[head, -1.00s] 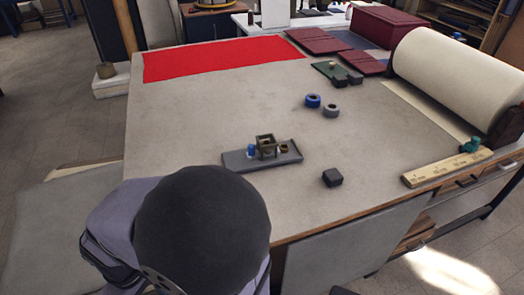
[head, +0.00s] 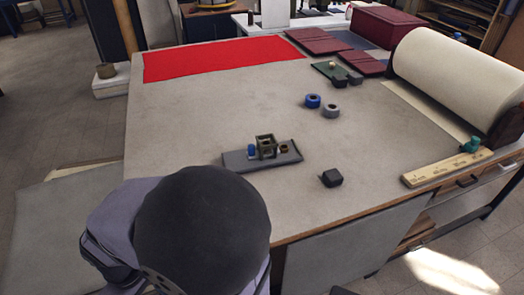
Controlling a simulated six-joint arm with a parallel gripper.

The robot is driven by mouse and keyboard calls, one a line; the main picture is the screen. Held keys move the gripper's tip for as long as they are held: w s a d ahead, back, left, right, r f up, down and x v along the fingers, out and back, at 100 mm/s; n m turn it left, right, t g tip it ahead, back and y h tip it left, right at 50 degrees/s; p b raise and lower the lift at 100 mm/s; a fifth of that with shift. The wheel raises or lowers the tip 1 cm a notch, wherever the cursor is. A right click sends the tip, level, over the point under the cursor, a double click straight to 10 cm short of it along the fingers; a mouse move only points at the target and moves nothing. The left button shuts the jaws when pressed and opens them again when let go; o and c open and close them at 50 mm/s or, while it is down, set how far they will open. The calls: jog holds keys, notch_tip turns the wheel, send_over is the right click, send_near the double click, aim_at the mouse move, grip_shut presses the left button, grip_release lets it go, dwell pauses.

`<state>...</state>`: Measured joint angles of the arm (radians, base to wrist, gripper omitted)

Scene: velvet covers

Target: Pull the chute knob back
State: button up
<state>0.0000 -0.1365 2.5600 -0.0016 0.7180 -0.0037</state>
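A dark grey base plate (head: 235,163) lies on the table. On it stand a small open square bronze-coloured frame (head: 265,146), a blue cylinder (head: 252,150) at its left and a small brass-coloured piece (head: 284,147) at its right. Further back, a green board (head: 322,67) carries a small pale round knob (head: 331,65), with dark blocks at its front. I cannot tell for sure which of these is the chute knob. My arm's dark rounded link fills the lower left foreground. My gripper does not show.
The table (head: 200,115) holds a red cloth (head: 220,57), blue tape roll (head: 313,101), grey roll (head: 331,111), black block (head: 331,178), wooden ruler (head: 445,167) and large cream fabric roll (head: 450,75). The middle left of the table is clear.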

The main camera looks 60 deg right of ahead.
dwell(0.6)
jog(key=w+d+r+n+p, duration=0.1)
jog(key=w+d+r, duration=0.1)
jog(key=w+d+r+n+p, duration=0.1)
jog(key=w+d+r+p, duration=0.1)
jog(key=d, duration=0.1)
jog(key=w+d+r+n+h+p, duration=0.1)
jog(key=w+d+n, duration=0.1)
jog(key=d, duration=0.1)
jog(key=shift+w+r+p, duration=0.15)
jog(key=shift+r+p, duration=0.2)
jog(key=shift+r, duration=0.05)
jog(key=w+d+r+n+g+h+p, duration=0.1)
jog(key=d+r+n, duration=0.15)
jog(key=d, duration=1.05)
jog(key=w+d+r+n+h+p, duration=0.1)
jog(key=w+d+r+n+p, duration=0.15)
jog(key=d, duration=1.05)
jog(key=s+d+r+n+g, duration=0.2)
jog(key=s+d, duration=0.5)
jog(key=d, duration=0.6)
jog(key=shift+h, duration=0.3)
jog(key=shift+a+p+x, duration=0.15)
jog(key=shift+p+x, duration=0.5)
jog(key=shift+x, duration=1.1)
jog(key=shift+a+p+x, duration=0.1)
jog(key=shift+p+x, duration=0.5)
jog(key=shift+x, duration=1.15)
